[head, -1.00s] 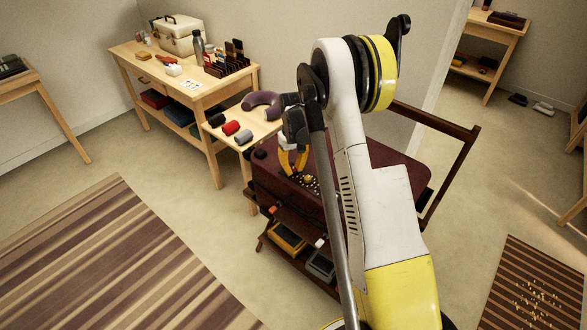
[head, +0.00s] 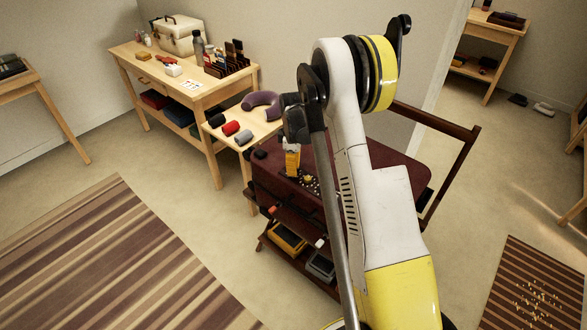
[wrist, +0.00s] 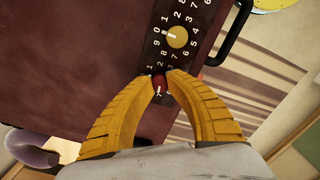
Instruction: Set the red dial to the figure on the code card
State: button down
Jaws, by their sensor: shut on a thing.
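The maroon suitcase (head: 375,180) lies flat on a dark wooden rack. Its dark dial plate (wrist: 205,10) carries white figures around a yellow dial (wrist: 177,37) and a red dial (wrist: 159,83). My gripper (wrist: 160,76) points down at the plate, its two yellow fingertips shut on the red dial from both sides. The fingers hide most of the red dial's ring of figures, and I cannot tell its setting. My gripper also shows in the head view (head: 292,164), its fingers nearly edge-on. A white card (head: 191,85) with dark marks, likely the code card, lies on the wooden table, too small to read.
The wooden table (head: 130,60) also holds a cream case (head: 178,36), a bottle and a dark rack. A lower bench beside the suitcase bears a purple neck pillow (head: 262,103) and several rolls. The suitcase handle (wrist: 236,30) rises near the dial plate.

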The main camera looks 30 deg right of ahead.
jog(key=shift+n, duration=1)
jog(key=c, duration=1.2)
grip_release()
jog(key=shift+c, duration=0.2)
notch_tip(320, 180, up, 12)
